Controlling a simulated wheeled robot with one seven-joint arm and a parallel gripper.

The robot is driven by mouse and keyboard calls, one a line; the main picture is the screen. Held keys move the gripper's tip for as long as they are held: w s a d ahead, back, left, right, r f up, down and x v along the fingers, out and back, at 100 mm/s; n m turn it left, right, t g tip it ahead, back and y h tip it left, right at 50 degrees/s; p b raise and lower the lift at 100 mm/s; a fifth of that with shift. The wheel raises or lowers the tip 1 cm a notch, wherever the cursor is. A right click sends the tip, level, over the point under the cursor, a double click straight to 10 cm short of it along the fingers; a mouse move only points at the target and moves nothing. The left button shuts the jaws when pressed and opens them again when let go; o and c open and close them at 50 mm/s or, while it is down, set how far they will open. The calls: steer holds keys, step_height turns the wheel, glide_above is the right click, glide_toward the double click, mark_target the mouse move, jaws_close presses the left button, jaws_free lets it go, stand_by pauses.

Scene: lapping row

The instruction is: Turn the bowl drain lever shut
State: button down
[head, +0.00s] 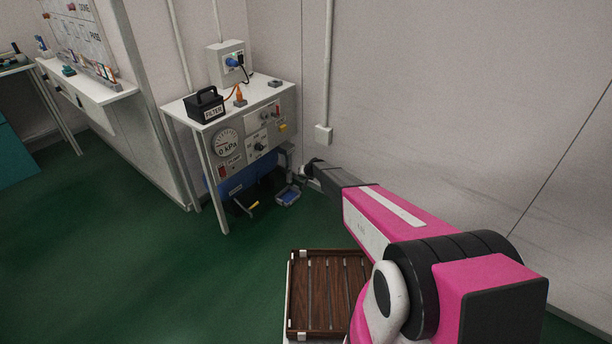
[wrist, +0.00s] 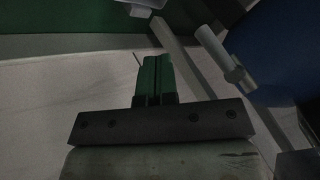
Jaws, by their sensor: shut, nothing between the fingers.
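My gripper (wrist: 155,78) shows in the wrist view with its two narrow fingers together and nothing between them. A pale rod-like fitting (wrist: 222,52) stands to the right of the fingertips, apart from them, against a dark blue rounded body (wrist: 278,45). It may be the bowl drain lever, but the dim view does not settle this or its angle. In the head view my arm reaches to the right side of the bench, low by the wall; the fingertips are hard to make out there. A yellow-handled part (head: 253,205) sits low at the blue tank (head: 240,183).
The white bench (head: 262,98) carries a black filter box (head: 206,105); a pressure gauge (head: 227,145) is on its front panel. A blue-and-grey item (head: 288,196) lies on the floor. A slatted wooden tray (head: 328,292) is nearer me. Green floor is clear at left.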

steer(key=a, duration=0.4)
steer(key=shift+w, duration=0.15)
steer(key=shift+f, duration=0.1)
stand_by(0.7)
